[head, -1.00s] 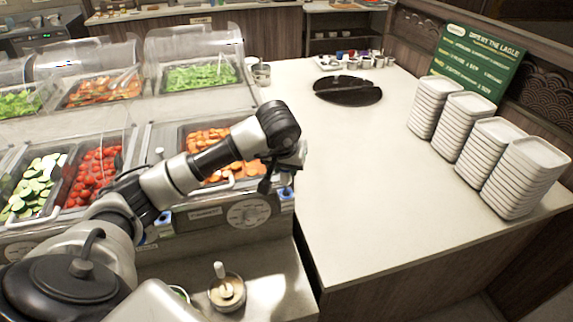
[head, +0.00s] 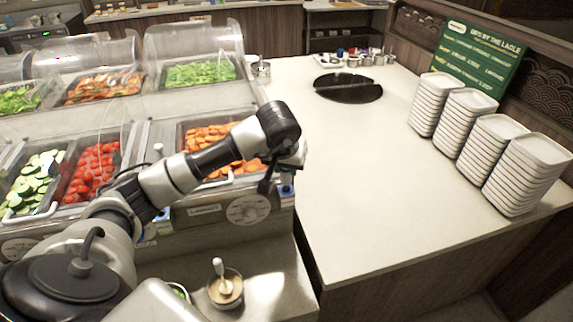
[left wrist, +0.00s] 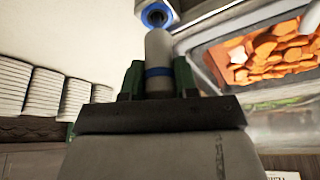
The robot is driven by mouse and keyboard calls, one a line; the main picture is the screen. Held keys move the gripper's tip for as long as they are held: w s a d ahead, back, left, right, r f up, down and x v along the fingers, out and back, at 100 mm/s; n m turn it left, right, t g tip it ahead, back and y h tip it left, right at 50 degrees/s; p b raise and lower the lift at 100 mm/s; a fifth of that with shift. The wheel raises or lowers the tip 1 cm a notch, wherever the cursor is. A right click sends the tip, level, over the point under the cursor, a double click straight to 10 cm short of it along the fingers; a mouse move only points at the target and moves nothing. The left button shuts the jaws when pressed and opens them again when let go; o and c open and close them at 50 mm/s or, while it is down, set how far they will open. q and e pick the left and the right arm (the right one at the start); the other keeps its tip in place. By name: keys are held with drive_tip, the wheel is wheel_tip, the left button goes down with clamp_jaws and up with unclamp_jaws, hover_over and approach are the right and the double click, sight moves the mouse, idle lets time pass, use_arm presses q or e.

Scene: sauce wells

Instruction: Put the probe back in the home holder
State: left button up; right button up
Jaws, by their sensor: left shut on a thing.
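My left gripper (left wrist: 158,80) is shut on the probe (left wrist: 159,48), a pale cylinder with a blue band, in the left wrist view. The probe's far end points toward a blue ring-shaped holder (left wrist: 155,14) and overlaps its lower edge in that view; I cannot tell whether they touch. In the head view my left gripper (head: 272,178) is over the front right corner of the salad bar, beside a blue fitting (head: 287,190). The probe is mostly hidden there. Another blue fitting (head: 164,216) sits farther left on the bar's front. My right gripper is not seen.
A pan of sliced carrots (head: 205,135) lies behind my left forearm. A sauce pot with a ladle (head: 225,290) stands on the lower shelf. The pale counter (head: 370,190) at right is mostly clear, with stacked white plates (head: 505,170) along its right side.

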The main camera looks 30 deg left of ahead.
use_arm(q)
drive_tip(key=shift+f+b, duration=0.8)
drive_tip(key=shift+f, duration=0.15)
drive_tip(key=o, duration=1)
drive_tip(key=b+v, duration=0.2)
drive_tip(key=v, duration=0.8)
drive_tip(key=shift+s+r, duration=0.15)
drive_tip(key=shift+r, duration=0.25)
